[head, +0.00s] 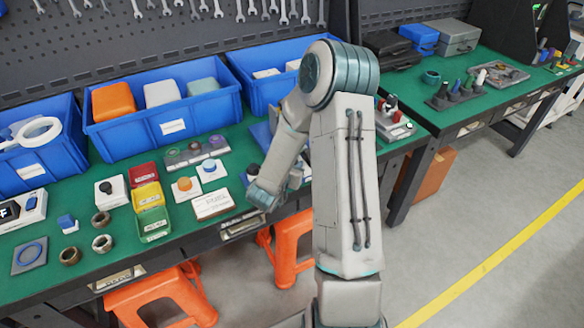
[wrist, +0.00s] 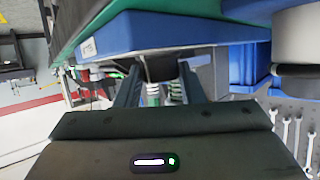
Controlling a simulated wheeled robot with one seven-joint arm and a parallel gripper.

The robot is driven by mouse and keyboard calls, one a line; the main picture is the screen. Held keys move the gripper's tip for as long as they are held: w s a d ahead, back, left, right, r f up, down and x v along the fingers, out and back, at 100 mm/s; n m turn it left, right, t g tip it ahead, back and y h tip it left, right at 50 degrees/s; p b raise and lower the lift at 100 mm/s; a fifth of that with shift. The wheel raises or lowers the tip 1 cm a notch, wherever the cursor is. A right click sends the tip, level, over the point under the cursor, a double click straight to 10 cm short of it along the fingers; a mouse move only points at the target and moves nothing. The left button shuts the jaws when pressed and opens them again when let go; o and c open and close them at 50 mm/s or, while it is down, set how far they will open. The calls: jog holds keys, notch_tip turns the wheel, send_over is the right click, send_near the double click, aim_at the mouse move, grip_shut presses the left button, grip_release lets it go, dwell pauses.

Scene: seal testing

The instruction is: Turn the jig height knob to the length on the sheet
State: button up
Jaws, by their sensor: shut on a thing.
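In the wrist view my gripper (wrist: 160,82) has its two fingers on either side of a dark knob (wrist: 158,68), shut on it. The knob sits beside a blue plate (wrist: 200,35) that seems to be part of the jig, with coil springs visible between the fingers. In the head view my bent arm covers most of the jig; part of its blue base (head: 262,133) shows behind the arm. My fingertips and the knob cannot be made out there. A white card with print (head: 212,204) lies on the green bench, perhaps the sheet; its text is unreadable.
Blue bins (head: 165,128) line the back of the bench. Red, yellow and green trays (head: 148,197), button boxes and several rings stand left of my arm. Orange stools (head: 165,297) are under the bench. The floor at right is clear.

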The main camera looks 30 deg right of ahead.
jog(key=shift+w+a+m+g+h, duration=0.15)
jog(key=shift+m+g+h, duration=0.7)
jog(key=shift+m, duration=0.25)
jog(key=shift+g, duration=0.25)
jog(key=o, duration=0.7)
jog(key=b+v, duration=0.1)
jog(key=v, duration=1.2)
jog(key=shift+s+a+r, duration=0.15)
jog(key=shift+s+a, duration=0.05)
jog(key=shift+a, duration=0.05)
